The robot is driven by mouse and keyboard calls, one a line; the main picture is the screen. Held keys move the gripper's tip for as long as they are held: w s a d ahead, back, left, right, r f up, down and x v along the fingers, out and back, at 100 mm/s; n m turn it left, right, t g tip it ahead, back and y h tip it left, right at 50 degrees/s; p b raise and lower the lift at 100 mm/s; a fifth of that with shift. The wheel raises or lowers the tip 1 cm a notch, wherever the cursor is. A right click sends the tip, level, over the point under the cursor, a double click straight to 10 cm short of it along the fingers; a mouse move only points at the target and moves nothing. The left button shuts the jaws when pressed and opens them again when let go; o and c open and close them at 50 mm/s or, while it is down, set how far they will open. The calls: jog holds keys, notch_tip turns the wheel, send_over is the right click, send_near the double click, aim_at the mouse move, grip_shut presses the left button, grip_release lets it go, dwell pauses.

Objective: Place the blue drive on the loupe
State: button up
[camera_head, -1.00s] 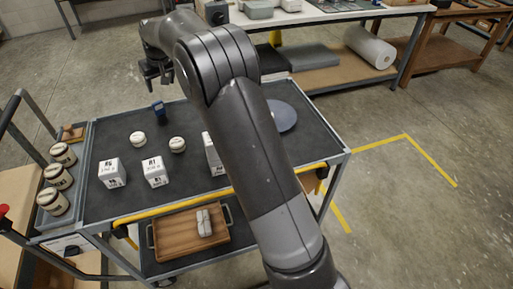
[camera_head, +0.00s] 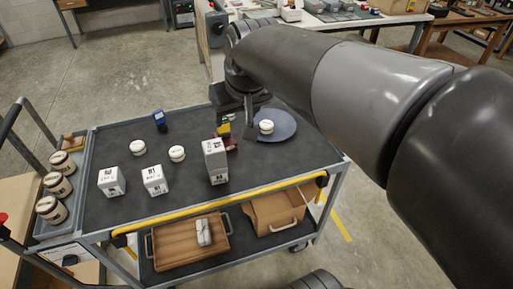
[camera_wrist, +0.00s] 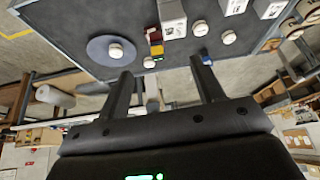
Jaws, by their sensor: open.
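The small blue drive (camera_head: 159,120) stands near the back edge of the cart top, left of my gripper. It also shows in the wrist view (camera_wrist: 206,60), by the right finger's tip. My gripper (camera_head: 234,118) is open and empty, pointing down over the back right of the cart. A yellow block (camera_head: 224,130) and a red block (camera_head: 231,145) show below it. I cannot pick out the loupe for certain. Several small round white-topped pieces are in view, one of them (camera_head: 266,127) on a blue-grey disc (camera_head: 285,130).
White labelled boxes (camera_head: 154,180) line the cart's front, with a taller one (camera_head: 215,160) to the right. Jars (camera_head: 58,187) stand in a side tray at left. A wooden tray (camera_head: 165,253) sits on the lower shelf. The cart's back left is mostly clear.

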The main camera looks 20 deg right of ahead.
jog(key=s+d+f+m, duration=0.1)
jog(key=s+f, duration=0.4)
jog(key=s, duration=0.7)
jog(key=shift+s+d+f+h, duration=0.15)
jog(key=shift+d+h, duration=0.15)
jog(key=shift+d, duration=0.4)
